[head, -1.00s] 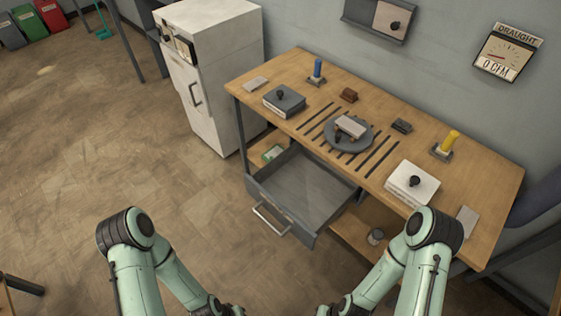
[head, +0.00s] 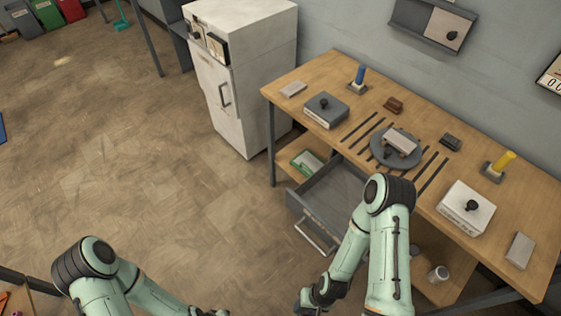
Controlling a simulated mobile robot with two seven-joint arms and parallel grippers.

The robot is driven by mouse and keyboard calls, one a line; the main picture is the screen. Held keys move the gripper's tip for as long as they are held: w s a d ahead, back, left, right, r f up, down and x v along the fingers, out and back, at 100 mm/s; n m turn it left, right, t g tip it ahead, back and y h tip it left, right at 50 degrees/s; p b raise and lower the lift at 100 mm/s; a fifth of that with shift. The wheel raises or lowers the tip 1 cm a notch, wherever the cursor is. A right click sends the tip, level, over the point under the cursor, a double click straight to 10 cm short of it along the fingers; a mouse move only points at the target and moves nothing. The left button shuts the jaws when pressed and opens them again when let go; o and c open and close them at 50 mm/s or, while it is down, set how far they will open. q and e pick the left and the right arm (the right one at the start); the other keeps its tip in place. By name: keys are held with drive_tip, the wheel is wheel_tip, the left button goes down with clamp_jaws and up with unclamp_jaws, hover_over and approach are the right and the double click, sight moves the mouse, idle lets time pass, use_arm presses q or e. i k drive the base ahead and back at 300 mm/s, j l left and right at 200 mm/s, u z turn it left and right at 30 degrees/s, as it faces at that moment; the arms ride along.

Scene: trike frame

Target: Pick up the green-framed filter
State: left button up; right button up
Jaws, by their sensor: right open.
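The green-framed filter (head: 307,162) lies on the lower shelf of the workbench, left of the pulled-out drawer. It has a pale panel with a green edge, and part of it is hidden by the drawer and bench. My right gripper (head: 306,304) is at the bottom edge of the head view, partly cut off. It is open, well apart from the filter and on the near side of the drawer. My left arm comes in at the lower left, and its gripper is below the picture's edge.
The open grey drawer (head: 338,191) juts out beside the filter, with its handle (head: 315,240) toward me. A white cabinet (head: 240,75) stands left of the bench (head: 345,72). A small can (head: 438,273) is on the lower shelf at right.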

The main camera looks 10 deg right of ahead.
sight(306, 162)
drive_tip(key=i+j+u, duration=0.55)
drive_tip(key=i, duration=0.15)
drive_tip(key=i+u, duration=0.25)
drive_tip(key=i, duration=0.15)
drive_tip(key=i+l+z, duration=0.1)
drive_tip(key=i+z, duration=0.2)
drive_tip(key=z, duration=0.2)
drive_tip(key=i+z, duration=0.25)
drive_tip(key=z, duration=0.25)
drive_tip(key=i+j+z, duration=0.2)
drive_tip(key=z, duration=0.3)
drive_tip(key=i+z, duration=0.7)
drive_tip(key=z, duration=0.2)
